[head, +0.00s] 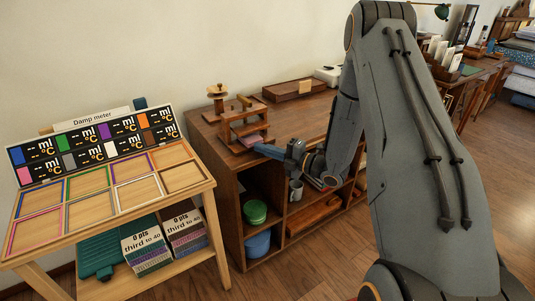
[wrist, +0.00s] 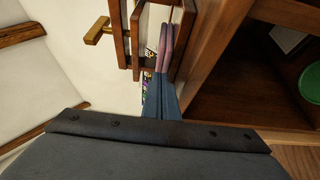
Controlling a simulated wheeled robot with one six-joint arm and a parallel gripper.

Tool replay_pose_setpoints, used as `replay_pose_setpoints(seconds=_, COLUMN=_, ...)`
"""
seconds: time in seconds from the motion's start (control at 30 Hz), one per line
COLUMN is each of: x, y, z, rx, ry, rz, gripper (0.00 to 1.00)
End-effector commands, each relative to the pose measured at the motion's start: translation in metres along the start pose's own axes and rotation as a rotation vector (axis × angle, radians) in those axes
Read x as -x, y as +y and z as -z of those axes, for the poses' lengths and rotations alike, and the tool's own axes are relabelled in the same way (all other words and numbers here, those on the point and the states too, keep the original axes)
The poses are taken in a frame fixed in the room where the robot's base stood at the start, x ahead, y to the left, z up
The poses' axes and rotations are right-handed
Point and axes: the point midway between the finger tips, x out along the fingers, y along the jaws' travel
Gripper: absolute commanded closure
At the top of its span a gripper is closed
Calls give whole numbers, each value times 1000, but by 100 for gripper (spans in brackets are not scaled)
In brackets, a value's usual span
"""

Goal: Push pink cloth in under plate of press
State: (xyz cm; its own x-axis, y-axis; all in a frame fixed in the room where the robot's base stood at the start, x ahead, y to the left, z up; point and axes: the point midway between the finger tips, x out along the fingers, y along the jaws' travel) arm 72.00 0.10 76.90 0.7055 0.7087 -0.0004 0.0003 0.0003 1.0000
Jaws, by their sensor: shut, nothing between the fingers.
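The wooden press (head: 240,125) stands on the left end of the wooden cabinet top, with its screw handle above. It also shows at the top of the wrist view (wrist: 122,35). The pink cloth (head: 250,139) is a small folded piece low at the press's front opening. In the wrist view the cloth (wrist: 167,45) lies straight ahead of my fingertips, beside the press's wooden boards. My gripper (head: 260,148) is shut and empty, its blue fingers pointing at the cloth. The fingertips (wrist: 162,76) look to touch its near end. How far the cloth lies under the plate is hard to tell.
A wooden spindle stand (head: 217,97) stands behind the press, and a wooden tray (head: 293,90) lies further back. The damp meter stand (head: 105,190) is to the left. Open shelves below hold a green bowl (head: 255,212). The cabinet top right of the press is clear.

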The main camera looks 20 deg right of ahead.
Motion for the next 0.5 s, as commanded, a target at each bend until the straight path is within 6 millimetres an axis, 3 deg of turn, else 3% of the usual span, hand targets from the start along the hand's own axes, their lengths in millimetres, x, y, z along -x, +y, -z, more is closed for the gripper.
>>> replay_pose_setpoints(seconds=0.5, x=-7, y=-1, z=-8, rx=1, ry=0, rz=-1, gripper=100)
